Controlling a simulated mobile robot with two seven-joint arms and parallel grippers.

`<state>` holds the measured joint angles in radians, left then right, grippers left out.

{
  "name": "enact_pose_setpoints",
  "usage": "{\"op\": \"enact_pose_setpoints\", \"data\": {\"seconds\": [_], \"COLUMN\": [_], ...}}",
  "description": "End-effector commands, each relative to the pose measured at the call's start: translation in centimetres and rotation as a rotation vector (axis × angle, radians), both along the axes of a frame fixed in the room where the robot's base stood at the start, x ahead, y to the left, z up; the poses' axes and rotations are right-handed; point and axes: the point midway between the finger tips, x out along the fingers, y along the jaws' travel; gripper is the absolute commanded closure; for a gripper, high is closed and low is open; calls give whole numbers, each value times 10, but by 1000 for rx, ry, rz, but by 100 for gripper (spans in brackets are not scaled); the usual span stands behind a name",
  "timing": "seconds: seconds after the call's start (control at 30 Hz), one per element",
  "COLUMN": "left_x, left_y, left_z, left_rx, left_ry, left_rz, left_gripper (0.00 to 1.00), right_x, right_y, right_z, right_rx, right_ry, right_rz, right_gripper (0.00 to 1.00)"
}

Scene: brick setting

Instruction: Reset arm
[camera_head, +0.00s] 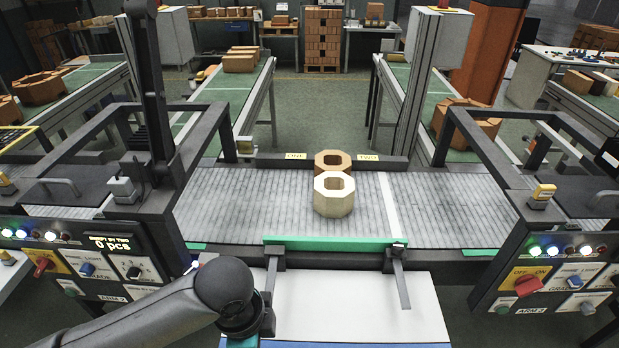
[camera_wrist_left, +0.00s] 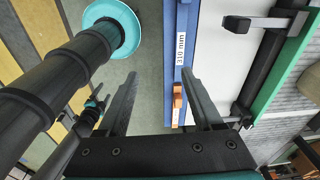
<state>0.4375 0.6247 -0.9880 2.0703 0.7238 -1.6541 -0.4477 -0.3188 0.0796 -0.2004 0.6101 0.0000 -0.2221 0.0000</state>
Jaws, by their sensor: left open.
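My left arm (camera_head: 170,305) comes in from the lower left in the head view, and its dark wrist is at the near left corner of the white board. The fingers are not clearly seen there. In the left wrist view my left gripper (camera_wrist_left: 158,76) is open, with its two dark fingers apart and nothing held between them. A blue edge strip (camera_wrist_left: 177,110) marked "310 mm" lies beside the right finger. My right arm and gripper are not in view.
A pale hexagonal brick (camera_head: 334,203) and a brown one (camera_head: 333,157) sit on the grey roller conveyor (camera_head: 250,205). A green bar (camera_head: 330,243) runs along its front edge. Button panels (camera_head: 95,260) flank it. The white board (camera_head: 370,310) looks mostly clear.

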Motion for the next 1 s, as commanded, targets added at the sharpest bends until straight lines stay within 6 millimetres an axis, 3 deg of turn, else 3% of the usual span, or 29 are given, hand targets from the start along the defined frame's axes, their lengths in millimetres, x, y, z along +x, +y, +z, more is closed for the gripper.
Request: {"op": "enact_pose_setpoints", "data": {"seconds": [0.27,0.47,0.6,1.0], "left_x": [-13,-20,-28,-76], "left_y": [-40,-41,-18,73], "left_z": [9,17,16,4], "left_rx": [-178,-294,-317,-202], "left_ry": [-52,-85,-103,-159], "left_rz": [227,548,805,1342], "left_gripper": [32,32,32,32], "right_x": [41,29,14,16], "right_y": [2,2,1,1], "right_z": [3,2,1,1], "right_rx": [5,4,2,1], "right_ry": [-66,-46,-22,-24], "right_rz": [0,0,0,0], "right_gripper": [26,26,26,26]}}
